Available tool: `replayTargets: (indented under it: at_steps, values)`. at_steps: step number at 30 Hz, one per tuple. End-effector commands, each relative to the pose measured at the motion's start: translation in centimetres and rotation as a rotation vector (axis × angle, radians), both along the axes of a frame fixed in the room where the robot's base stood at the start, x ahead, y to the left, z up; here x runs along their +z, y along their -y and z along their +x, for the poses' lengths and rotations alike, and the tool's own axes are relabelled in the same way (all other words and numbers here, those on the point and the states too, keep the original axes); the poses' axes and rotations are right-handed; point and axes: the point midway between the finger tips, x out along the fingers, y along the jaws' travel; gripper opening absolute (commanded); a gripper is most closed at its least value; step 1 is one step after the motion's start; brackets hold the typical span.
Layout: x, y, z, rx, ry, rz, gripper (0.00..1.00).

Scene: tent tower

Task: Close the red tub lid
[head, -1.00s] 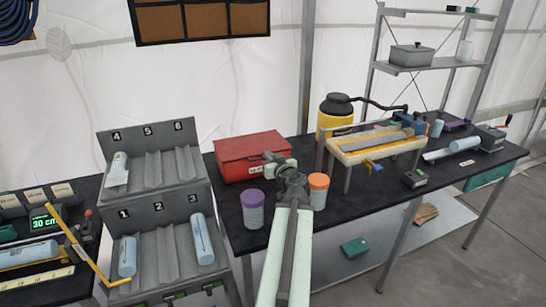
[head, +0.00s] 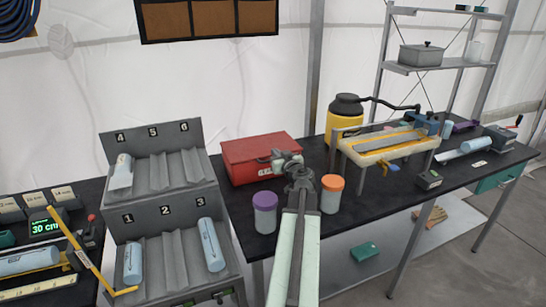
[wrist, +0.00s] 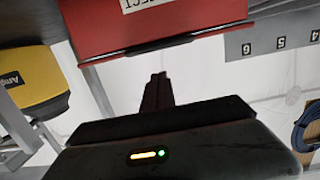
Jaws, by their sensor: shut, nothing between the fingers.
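The red tub (head: 247,160) stands on the black bench in the head view, its lid (head: 258,146) looking flat across the top. I cannot tell whether the lid is fully seated. In the wrist view, which is upside down, the tub's red front (wrist: 185,18) with part of a white label fills the upper middle, with a dark edge along it. My gripper (head: 284,158) is at the tub's front right and hides part of it. In the wrist view my gripper (wrist: 156,88) is shut and empty; contact with the tub is unclear.
A purple-lidded jar (head: 265,214) and an orange-lidded jar (head: 332,194) stand on either side of my arm. A yellow jug (head: 345,117) is behind to the right. A grey numbered rack (head: 165,205) stands to the left.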

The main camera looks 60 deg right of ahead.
Motion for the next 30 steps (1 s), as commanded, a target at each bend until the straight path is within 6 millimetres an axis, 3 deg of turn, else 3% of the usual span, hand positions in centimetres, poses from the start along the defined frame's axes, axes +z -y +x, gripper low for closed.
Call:
replayTargets:
  at_steps: [1, 3, 16, 23, 30]
  values:
    - [-1.2, 0.0, 0.1, 0.002, 0.0, 0.0, 0.0]
    - [-1.5, -0.1, 0.3, 0.004, 0.0, 0.0, 0.0]
    - [-1.6, -0.3, 0.6, 0.008, 0.0, 0.0, 0.0]
    - [-4.2, -0.3, 0.2, 0.005, 0.0, 0.0, 0.0]
    - [-4.0, -0.2, 0.1, 0.004, -0.002, -0.001, 0.0]
